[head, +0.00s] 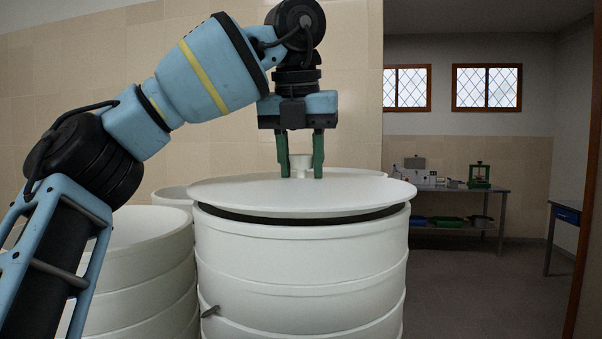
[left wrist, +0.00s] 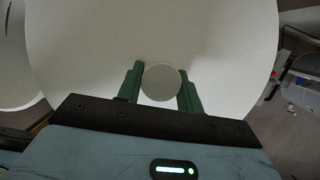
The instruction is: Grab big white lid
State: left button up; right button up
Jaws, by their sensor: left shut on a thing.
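The big white lid (head: 255,192) is a wide round disc with a knob (head: 301,163) at its centre. It sits over the big white tank (head: 300,270), with a dark gap showing between its underside and the tank's rim, so it looks raised or slightly tilted. My left gripper (head: 301,160) points straight down, its green fingers on either side of the knob, shut on it. In the left wrist view the round knob top (left wrist: 161,83) lies between the two fingers, with the lid (left wrist: 90,50) spread out below. My right gripper is not in view.
Another white tank (head: 140,270) stands close on the left, with more white tanks behind. A tiled wall (head: 90,70) rises behind them. At the right, open floor (head: 470,290) leads to a metal table (head: 470,192) with equipment.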

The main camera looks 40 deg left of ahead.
pick_arm(q)
jog(key=shift+r, duration=4.1)
